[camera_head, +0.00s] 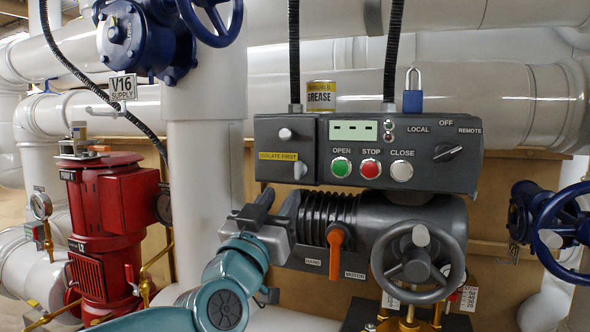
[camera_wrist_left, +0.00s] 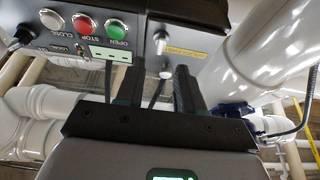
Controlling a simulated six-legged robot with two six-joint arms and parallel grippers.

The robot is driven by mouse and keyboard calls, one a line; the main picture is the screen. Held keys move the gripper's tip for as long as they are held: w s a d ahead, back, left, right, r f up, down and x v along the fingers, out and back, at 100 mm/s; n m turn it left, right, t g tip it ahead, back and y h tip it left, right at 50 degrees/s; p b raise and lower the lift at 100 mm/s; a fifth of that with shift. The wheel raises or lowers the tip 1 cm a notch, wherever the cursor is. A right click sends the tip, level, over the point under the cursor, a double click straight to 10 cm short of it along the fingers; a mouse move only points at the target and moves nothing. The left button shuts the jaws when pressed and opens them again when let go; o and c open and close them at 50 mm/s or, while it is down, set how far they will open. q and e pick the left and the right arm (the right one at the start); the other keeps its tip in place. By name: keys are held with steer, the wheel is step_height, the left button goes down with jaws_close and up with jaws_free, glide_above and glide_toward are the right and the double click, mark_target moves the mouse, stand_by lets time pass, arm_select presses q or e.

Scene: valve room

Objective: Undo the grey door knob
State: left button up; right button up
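The grey control box has a door at its left end with a yellow "ISOLATE FIRST" label (camera_head: 278,156). Two light grey knobs sit on this door: an upper one (camera_head: 286,134) and a lower one (camera_head: 300,170). I cannot tell which one is the task's knob. My left gripper (camera_head: 279,196) is below the door, its fingers pointing up. In the left wrist view its two dark fingers (camera_wrist_left: 157,88) stand apart, with nothing held between them. A pale knob (camera_wrist_left: 165,73) shows beyond the gap, apart from the fingers. My right gripper is not in view.
An orange lever (camera_head: 336,240) and a grey handwheel (camera_head: 418,255) are right of my left gripper. A white vertical pipe (camera_head: 205,180) stands close on the left. A grease can (camera_head: 321,96) and a blue padlock (camera_head: 413,100) are on top of the box.

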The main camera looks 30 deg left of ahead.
mark_target(296, 170)
arm_select(q)
steer(key=p+x, duration=0.2)
steer(key=x, duration=0.6)
steer(key=shift+r+p, duration=0.1)
steer(key=shift+p, duration=0.25)
steer(key=shift+s+r, duration=0.15)
steer(key=shift+s, duration=0.05)
steer(key=shift+w, duration=0.15)
steer(key=c, duration=0.3)
jaws_close()
